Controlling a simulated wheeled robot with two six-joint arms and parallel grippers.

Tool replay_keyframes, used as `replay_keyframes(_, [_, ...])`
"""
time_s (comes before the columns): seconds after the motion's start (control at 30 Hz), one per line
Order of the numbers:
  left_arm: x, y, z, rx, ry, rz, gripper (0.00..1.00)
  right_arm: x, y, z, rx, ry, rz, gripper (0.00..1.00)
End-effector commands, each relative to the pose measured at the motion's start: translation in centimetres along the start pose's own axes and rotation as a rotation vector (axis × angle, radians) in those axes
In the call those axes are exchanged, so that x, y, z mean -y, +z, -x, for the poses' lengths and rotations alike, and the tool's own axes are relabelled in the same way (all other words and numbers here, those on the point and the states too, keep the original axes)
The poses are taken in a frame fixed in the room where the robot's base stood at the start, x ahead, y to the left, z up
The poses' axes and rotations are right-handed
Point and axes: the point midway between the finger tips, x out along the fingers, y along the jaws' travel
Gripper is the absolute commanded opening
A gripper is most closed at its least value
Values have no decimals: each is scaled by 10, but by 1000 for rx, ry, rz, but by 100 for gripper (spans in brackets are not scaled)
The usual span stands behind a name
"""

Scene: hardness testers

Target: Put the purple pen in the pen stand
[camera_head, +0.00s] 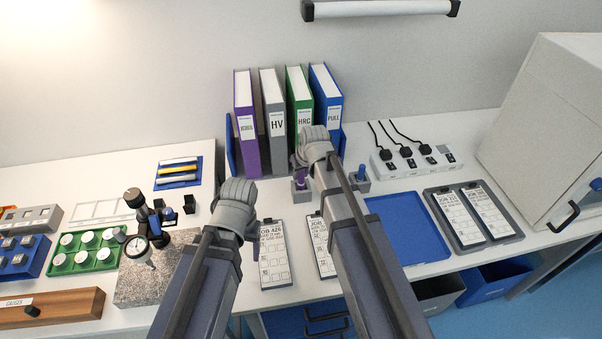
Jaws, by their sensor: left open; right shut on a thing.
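A slim purple thing, seemingly the purple pen (300,176), shows upright just left of my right wrist. Its lower end meets a small grey block (300,195), seemingly part of the pen stand; whether it is inside or only in front of it I cannot tell. A matching grey part (362,186) with a blue pen (361,172) upright in it shows right of my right arm. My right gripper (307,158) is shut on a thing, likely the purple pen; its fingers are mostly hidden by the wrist. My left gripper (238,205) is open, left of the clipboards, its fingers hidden.
Binders (290,108) stand behind the grippers. Clipboards (273,252) lie in front, with a blue tray (408,228) and power strip (415,160) to the right. A dial gauge stand (145,235) on a granite block is left of my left arm.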

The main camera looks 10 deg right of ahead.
Motion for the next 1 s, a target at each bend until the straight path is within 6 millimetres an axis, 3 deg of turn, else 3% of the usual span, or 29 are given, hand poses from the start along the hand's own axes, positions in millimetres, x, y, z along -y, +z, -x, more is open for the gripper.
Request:
replay_keyframes(0.7, [-2, -1, -22, 0, 0, 0, 69, 0, 8, -20, 0, 0, 0, 0])
replay_keyframes(0.73, [-2, -1, -21, 0, 0, 0, 69, 0, 8, -19, 0, 0, 0, 28])
replay_keyframes(1.0, [-2, -1, -20, 0, 0, 0, 69, 0, 8, -19, 0, 0, 0, 58])
